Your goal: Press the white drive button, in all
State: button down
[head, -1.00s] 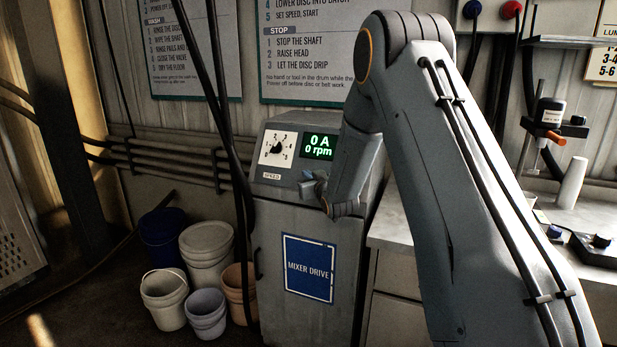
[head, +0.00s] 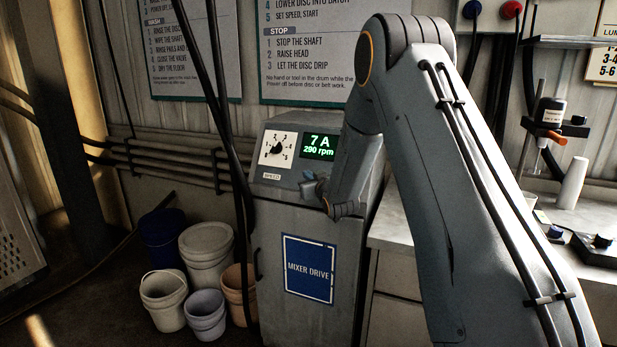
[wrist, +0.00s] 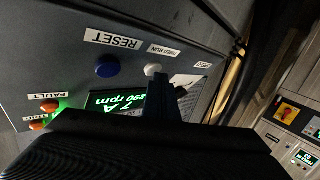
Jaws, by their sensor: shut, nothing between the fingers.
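The white button (wrist: 153,70) shows in the wrist view on the grey panel, below a small label that appears upside down. My gripper (wrist: 162,80) is shut and empty, with its dark fingertips right at the button's lower edge. I cannot tell whether they touch it. In the head view my gripper (head: 310,187) is at the front of the mixer drive cabinet (head: 268,225), below the green display (head: 319,147). The display reads 7 A, 290 rpm. The white button is hidden in the head view.
A blue button (wrist: 107,67) labelled RESET sits left of the white one. Orange FAULT and TRIP lamps (wrist: 44,115) are at the lower left. A speed dial (head: 278,149) is beside the display. Several buckets (head: 205,250) stand left of the cabinet; a bench (head: 395,235) is to the right.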

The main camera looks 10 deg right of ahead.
jog(key=shift+s, duration=0.1)
jog(key=shift+s+a+r+p, duration=0.4)
jog(key=shift+s+a+r, duration=0.05)
jog(key=shift+s, duration=0.05)
jog(key=s+a+r+p, duration=0.2)
jog(key=s, duration=0.1)
jog(key=shift+s+a+r, duration=0.2)
jog(key=shift+s+a, duration=0.05)
dwell(0.4)
dwell(0.4)
